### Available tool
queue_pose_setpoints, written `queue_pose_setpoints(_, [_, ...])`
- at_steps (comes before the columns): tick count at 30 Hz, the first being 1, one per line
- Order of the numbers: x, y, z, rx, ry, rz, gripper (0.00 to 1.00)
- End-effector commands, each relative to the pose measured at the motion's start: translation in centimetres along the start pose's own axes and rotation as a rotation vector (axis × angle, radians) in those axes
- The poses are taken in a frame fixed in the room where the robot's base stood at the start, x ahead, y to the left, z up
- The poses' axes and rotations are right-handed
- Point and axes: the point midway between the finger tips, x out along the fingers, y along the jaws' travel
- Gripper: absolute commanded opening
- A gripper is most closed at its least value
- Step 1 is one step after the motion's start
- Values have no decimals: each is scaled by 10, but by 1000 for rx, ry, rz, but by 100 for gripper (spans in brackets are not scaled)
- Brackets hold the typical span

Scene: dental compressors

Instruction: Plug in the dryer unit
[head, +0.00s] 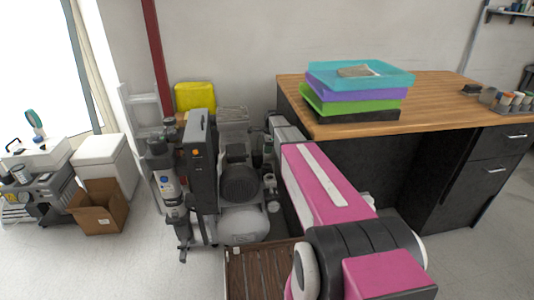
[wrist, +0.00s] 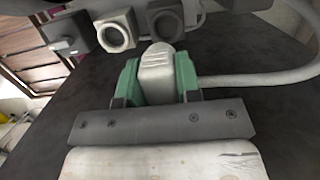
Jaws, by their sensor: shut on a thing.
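In the wrist view my gripper (wrist: 157,84) has green fingertips shut on a grey plug (wrist: 156,62). A grey cable (wrist: 255,79) runs right from behind the right fingertip; its join to the plug is hidden. Two square grey housings with round recesses, which look like sockets, sit just beyond the plug: a left socket (wrist: 117,32) and a right socket (wrist: 166,22). I cannot tell whether the plug touches either. A tall dark unit with an orange switch (head: 203,160), possibly the dryer, stands left of my arm in the head view. My fingertips cannot be made out there.
A compressor with a dark motor (head: 240,183) stands beside the tall unit. A wood-topped counter (head: 440,90) with stacked trays (head: 355,92) is on the right. A slatted brown surface (head: 262,272) lies low in front. A cardboard box (head: 99,207) stands on the floor at left.

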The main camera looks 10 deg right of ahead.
Motion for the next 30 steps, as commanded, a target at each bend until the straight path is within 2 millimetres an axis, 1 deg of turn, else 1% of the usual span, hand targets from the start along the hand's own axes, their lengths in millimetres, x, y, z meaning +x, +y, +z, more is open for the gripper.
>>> queue_pose_setpoints(1, [0,11,0,0,0,1,8])
queue_pose_setpoints(2, [1,17,0,0,0,1,8])
queue_pose_setpoints(9, [15,76,-2,-1,0,1,8])
queue_pose_setpoints(11, [18,84,-3,-1,0,0,8])
queue_pose_setpoints(13, [21,87,-3,-1,0,0,8])
queue_pose_setpoints(20, [33,85,-5,-1,0,0,8])
queue_pose_setpoints(30, [63,84,-10,-1,0,1,8])
